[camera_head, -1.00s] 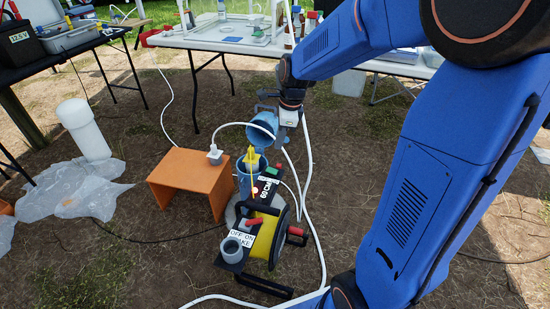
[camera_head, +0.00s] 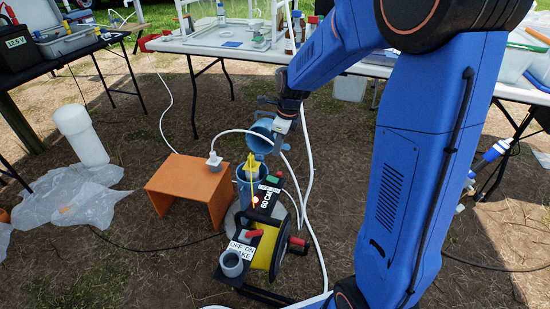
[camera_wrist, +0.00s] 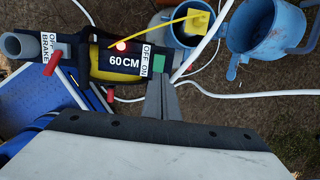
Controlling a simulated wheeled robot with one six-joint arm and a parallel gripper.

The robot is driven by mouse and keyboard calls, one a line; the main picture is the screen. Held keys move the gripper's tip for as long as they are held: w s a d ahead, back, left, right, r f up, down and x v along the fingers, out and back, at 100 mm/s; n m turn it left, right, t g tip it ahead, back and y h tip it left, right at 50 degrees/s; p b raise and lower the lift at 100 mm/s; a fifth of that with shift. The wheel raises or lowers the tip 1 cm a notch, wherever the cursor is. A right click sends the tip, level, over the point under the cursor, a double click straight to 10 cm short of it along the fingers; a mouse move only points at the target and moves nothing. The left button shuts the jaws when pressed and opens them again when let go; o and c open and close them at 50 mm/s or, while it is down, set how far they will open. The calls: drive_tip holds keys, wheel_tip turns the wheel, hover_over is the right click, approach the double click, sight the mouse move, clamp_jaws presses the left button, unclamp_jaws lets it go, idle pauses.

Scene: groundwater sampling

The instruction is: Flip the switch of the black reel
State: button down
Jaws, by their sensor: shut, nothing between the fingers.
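The black reel (camera_head: 247,224) with a yellow drum (camera_head: 268,245) stands on the ground, tilted in the head view. Its black panel (camera_wrist: 123,62) reads "60 CM" and has a glowing red light (camera_wrist: 121,45). A green switch piece (camera_wrist: 158,61) sits beside an "OFF ON" label (camera_wrist: 146,60) at the panel's end. A second label reads "OFF ON BRAKE", beside a red knob (camera_wrist: 53,60). My gripper (camera_wrist: 161,82) is shut and empty, its tips close to the green piece; I cannot tell if they touch. My gripper also shows in the head view (camera_head: 277,146).
A blue bucket-like vessel (camera_wrist: 262,28) and a blue pipe (camera_head: 242,185) with a yellow piece (camera_wrist: 197,22) are close behind the reel. An orange stand (camera_head: 180,190) is to the left. White cables run around the reel. A white table (camera_head: 200,42) is behind.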

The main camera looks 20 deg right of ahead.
sight(269, 178)
drive_tip(key=f, duration=0.4)
drive_tip(key=w+a+f, duration=0.1)
drive_tip(key=f, duration=0.3)
drive_tip(key=a+f, duration=0.1)
drive_tip(key=f, duration=0.3)
drive_tip(key=shift+w+f, duration=0.2)
drive_tip(key=shift+f, duration=0.15)
drive_tip(key=shift+a, duration=0.1)
